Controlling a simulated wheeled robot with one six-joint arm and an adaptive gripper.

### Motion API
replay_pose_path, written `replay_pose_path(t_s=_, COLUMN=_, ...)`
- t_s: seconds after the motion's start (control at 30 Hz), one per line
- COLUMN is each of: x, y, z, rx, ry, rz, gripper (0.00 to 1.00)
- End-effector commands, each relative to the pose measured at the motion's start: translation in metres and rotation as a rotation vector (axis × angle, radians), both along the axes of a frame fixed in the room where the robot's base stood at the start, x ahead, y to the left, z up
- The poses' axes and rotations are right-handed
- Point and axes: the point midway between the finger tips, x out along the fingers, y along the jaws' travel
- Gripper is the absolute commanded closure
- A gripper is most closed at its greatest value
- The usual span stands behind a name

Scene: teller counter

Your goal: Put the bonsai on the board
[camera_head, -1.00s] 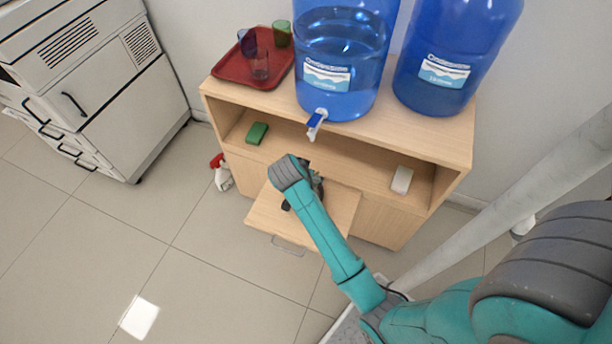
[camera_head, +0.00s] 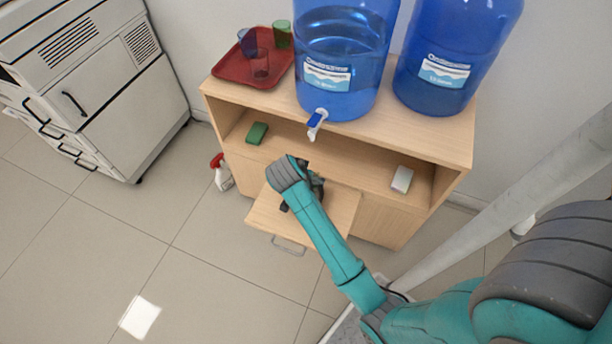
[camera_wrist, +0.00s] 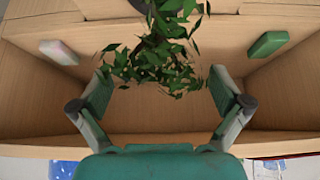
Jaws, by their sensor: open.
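The bonsai (camera_wrist: 160,60) shows in the wrist view as a cluster of dark green leaves at top centre, in and just beyond the gap between my fingers. Its pot is not clearly visible. My gripper (camera_wrist: 161,76) is open, with one finger on each side of the leaves; I cannot tell whether they touch. In the head view my gripper (camera_head: 312,188) is mostly hidden behind my wrist, above a light wood board (camera_head: 265,212) with a handle, at the front of the cabinet. I cannot tell whether this is the task's board. The bonsai cannot be made out clearly there.
The cabinet's open shelf holds a green block (camera_head: 257,133) and a white block (camera_head: 402,179). On top stand a red tray (camera_head: 232,72) with several cups and two blue water bottles (camera_head: 343,60), one with a tap (camera_head: 317,120).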

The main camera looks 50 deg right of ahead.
Motion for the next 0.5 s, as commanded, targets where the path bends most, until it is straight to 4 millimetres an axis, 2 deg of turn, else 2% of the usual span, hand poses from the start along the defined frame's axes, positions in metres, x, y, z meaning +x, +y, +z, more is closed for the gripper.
replay_pose_path(t_s=0.3, x=-0.011, y=0.032, z=0.053, rx=0.000, ry=-0.003, rz=0.003, gripper=0.00)
replay_pose_path(t_s=0.5, x=-0.017, y=0.047, z=0.078, rx=0.000, ry=-0.002, rz=0.002, gripper=0.00)
